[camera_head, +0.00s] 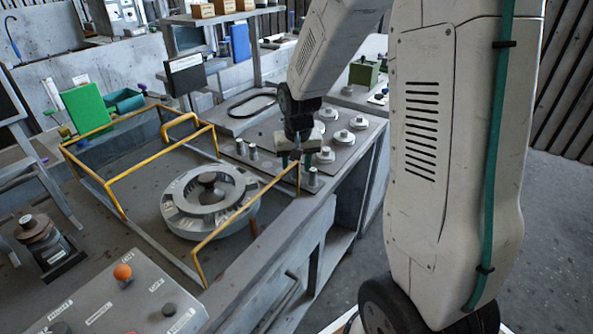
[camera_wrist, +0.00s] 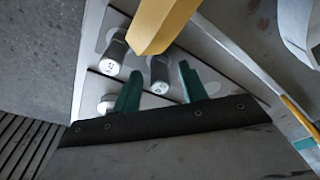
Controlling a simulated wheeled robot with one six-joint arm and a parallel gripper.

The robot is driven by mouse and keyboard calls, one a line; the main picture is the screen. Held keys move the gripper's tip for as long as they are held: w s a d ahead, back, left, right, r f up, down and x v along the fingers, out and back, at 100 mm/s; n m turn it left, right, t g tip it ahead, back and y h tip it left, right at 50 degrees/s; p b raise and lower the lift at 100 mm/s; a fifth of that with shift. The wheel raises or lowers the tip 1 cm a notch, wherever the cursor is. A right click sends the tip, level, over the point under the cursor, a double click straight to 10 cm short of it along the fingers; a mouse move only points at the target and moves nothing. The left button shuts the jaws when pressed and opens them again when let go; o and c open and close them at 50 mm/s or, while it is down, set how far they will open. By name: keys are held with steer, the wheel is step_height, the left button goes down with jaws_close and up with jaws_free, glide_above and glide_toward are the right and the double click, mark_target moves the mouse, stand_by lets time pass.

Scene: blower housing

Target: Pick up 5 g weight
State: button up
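My gripper (camera_head: 297,160) points down over the near part of the grey weight plate (camera_head: 343,158). In the wrist view its two green fingers (camera_wrist: 158,88) stand apart with a gap between them. A small metal cylinder weight (camera_wrist: 160,70) shows beyond that gap, with a marked pale end; I cannot tell whether the fingers reach it. Another cylinder (camera_wrist: 113,55) stands to its left, outside the fingers. In the head view a small cylinder (camera_head: 312,178) stands just right of and below the gripper. The markings are too small to tell which weight is 5 g.
A yellow rail frame (camera_head: 222,228) runs close by the gripper; a yellow bar (camera_wrist: 160,22) crosses the wrist view. Several round knobbed weights (camera_head: 344,137) stand on the plate. Two cylinders (camera_head: 253,152) stand left of the gripper. A grey ring housing (camera_head: 185,210) sits inside the frame.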

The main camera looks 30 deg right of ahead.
jaws_close()
step_height(320, 180, up, 15)
stand_by(0.8)
